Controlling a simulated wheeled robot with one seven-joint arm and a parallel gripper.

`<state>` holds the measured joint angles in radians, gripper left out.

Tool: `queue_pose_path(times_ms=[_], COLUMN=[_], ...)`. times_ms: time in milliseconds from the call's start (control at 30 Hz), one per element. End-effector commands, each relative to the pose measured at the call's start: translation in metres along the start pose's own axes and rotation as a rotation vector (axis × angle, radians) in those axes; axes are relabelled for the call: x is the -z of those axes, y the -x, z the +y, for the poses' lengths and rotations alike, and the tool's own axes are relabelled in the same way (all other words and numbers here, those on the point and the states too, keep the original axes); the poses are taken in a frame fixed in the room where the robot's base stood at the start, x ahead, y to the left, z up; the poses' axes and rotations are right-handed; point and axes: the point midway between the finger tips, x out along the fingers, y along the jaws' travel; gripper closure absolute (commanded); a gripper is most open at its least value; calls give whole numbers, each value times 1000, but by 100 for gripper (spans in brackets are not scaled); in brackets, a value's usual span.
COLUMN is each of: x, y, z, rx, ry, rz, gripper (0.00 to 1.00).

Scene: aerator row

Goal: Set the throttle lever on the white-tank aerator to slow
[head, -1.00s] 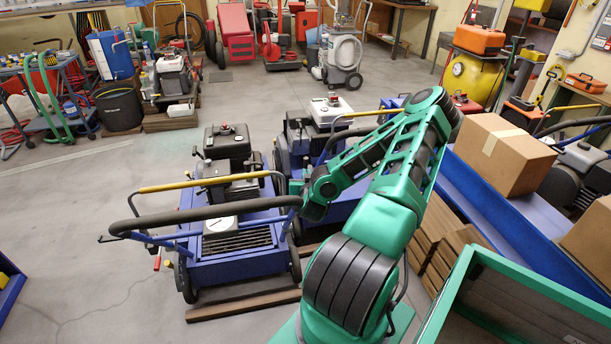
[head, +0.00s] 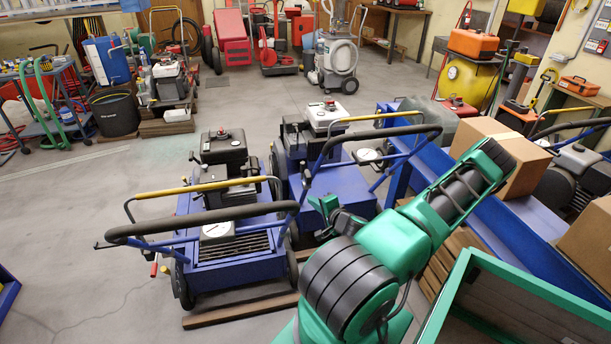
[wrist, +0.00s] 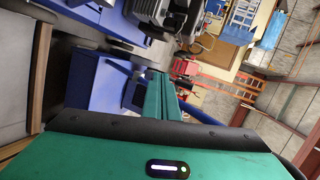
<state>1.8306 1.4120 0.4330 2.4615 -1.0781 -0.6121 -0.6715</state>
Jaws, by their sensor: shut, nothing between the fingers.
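The white-tank aerator, with its blue deck and white tank (head: 325,113), stands mid-floor in the head view. A round white plate (head: 369,155) sits by its black handlebar (head: 385,131); a throttle lever there is too small to make out, so its setting cannot be told. My gripper (head: 324,205) is low in front of this aerator's blue deck, apart from the plate and handlebar. In the wrist view its green fingers (wrist: 167,95) lie together and hold nothing. A second aerator with a black tank (head: 222,146) stands at the left.
The black-tank aerator's handlebar (head: 205,220) and white plate (head: 216,231) are left of my gripper. A blue bench (head: 500,220) with a cardboard box (head: 500,155) is at the right. A green-framed bin (head: 530,300) is at the front right.

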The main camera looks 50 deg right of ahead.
Motion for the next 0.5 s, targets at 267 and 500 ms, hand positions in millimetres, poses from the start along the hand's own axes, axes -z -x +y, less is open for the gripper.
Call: queue_pose_path(times_ms=[267,500], x=[36,39], y=[26,7], z=[-27,-32], rx=[158,169], ry=[-116,-118], rz=[58,59], gripper=[100,100])
